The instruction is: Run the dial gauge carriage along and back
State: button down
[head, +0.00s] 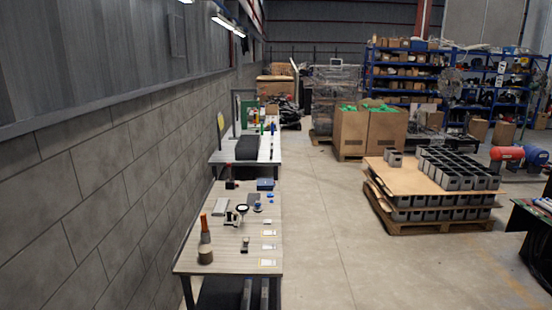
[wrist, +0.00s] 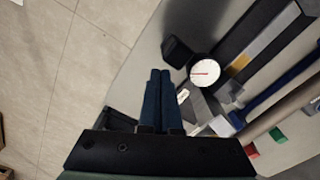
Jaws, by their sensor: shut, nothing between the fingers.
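A dial gauge with a round white face and a red needle (wrist: 205,72) shows in the wrist view, just right of my fingertips. It sits beside a small black block (wrist: 177,50) and above a grey fitting. A long dark rail with a grey and yellow strip (wrist: 262,46) runs diagonally away to the upper right. My gripper (wrist: 160,73) is shut and empty, its two dark blue fingers side by side. It appears apart from the gauge; height above the surface is unclear. In the head view my gripper does not show, and I cannot tell the gauge there.
A blue bar (wrist: 280,90), a tan rod (wrist: 285,112), a green block (wrist: 278,135) and a red block (wrist: 250,151) lie right of the gauge. Open tiled floor (wrist: 70,70) is on the left. The head view shows a cluttered bench (head: 190,262) along the wall and a clear aisle.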

dwell(0.4)
jog(key=shift+s+p, duration=3.25)
jog(key=shift+s, duration=0.9)
jog(key=shift+s+p, duration=1.4)
jog(key=shift+s, duration=1.05)
jog(key=shift+s+f, duration=0.1)
